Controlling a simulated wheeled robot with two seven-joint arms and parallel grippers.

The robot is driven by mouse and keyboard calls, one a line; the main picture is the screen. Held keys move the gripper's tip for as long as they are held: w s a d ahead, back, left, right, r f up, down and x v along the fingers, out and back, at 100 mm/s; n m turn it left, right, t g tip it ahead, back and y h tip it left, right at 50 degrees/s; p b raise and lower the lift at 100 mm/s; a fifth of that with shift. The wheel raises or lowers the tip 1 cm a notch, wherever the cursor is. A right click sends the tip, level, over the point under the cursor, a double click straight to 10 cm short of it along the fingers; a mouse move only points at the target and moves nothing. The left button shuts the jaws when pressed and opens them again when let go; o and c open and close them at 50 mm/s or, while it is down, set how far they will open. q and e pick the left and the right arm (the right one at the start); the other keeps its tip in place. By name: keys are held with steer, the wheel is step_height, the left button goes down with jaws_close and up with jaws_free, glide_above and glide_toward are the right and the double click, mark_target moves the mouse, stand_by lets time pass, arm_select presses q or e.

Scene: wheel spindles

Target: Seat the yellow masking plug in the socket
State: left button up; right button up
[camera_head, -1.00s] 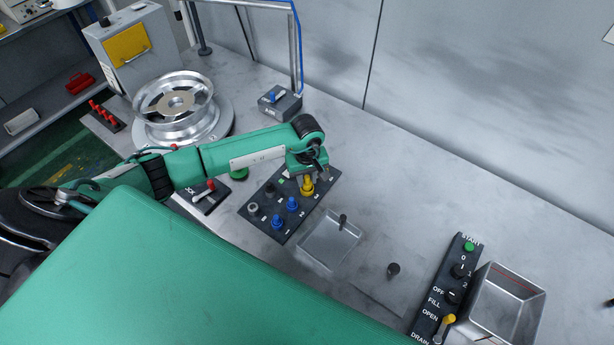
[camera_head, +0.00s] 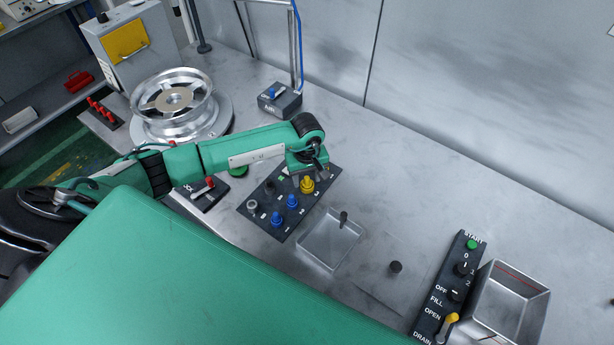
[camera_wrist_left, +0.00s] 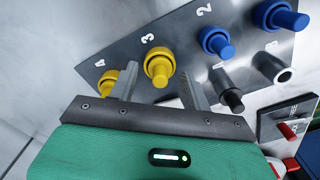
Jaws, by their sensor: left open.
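A dark panel (camera_head: 251,222) holds several plugs. A yellow plug (camera_head: 307,186) stands at the panel's right end and shows in the left wrist view (camera_wrist_left: 158,67) beside the number 3. My left gripper (camera_head: 309,174) is over it, open, with one finger on each side of this plug. I cannot tell whether the fingers touch it. A second yellow piece (camera_wrist_left: 104,83) sits beside the number 4, partly hidden by the left-hand finger. A grey hollow socket (camera_wrist_left: 271,67) and a black stub (camera_wrist_left: 229,97) sit in the other row. My right gripper is out of view.
Two blue plugs (camera_head: 292,202) (camera_head: 277,220) stand in the yellow plug's row. A metal tray (camera_head: 327,261) lies just in front of the panel, and a control strip (camera_head: 433,312) further right. A wheel (camera_head: 172,103) stands at the back left.

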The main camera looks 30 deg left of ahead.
mark_target(307, 178)
arm_select(q)
steer(key=shift+r+p, duration=0.5)
steer(key=shift+p, duration=0.1)
steer(key=shift+r+p, duration=0.35)
steer(key=shift+p, duration=0.15)
steer(key=shift+w+r+b, duration=0.1)
steer(key=shift+r+b, duration=0.25)
steer(key=shift+b, duration=0.6)
step_height(307, 178, up, 11)
steer(key=b, duration=0.4)
steer(key=shift+f, duration=0.1)
